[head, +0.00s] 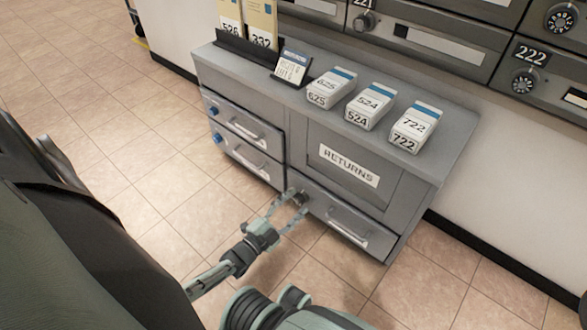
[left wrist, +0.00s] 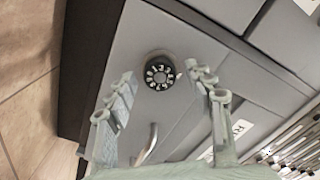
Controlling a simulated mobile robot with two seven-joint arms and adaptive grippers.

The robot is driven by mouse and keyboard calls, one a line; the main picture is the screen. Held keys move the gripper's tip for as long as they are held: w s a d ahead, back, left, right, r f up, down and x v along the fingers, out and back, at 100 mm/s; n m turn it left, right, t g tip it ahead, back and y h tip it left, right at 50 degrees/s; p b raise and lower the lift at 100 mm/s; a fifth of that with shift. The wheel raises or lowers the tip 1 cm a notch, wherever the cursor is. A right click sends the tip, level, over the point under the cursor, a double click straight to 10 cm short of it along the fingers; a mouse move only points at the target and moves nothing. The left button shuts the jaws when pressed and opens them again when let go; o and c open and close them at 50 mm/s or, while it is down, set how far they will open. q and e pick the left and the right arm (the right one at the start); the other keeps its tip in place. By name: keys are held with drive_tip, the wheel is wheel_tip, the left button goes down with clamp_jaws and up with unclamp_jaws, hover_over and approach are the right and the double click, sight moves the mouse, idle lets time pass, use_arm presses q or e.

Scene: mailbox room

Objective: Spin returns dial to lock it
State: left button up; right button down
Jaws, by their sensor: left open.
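The returns dial (left wrist: 160,73) is a round black knob with white digits on the cabinet's grey front. In the head view the dial (head: 299,197) is small and partly hidden by my gripper, left of the lower drawer's handle (head: 348,228). My left gripper (head: 291,204) is open in front of it. In the left wrist view the open fingers (left wrist: 164,78) show on either side of the dial, with nothing visibly held. I cannot tell whether either finger touches it. A RETURNS label (head: 349,165) is on the panel above the drawer. My right gripper is out of view.
Two small drawers (head: 248,150) with blue knobs are at the cabinet's left. Several numbered boxes (head: 369,106) and a small card stand (head: 291,67) are on the cabinet top (head: 240,75). Wall mailboxes with dials (head: 524,82) are behind. Tiled floor (head: 130,120) lies open at left.

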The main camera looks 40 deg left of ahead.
use_arm(q)
drive_tip(key=s, duration=1.2)
drive_tip(key=shift+a, duration=0.45)
drive_tip(key=shift+s, duration=0.1)
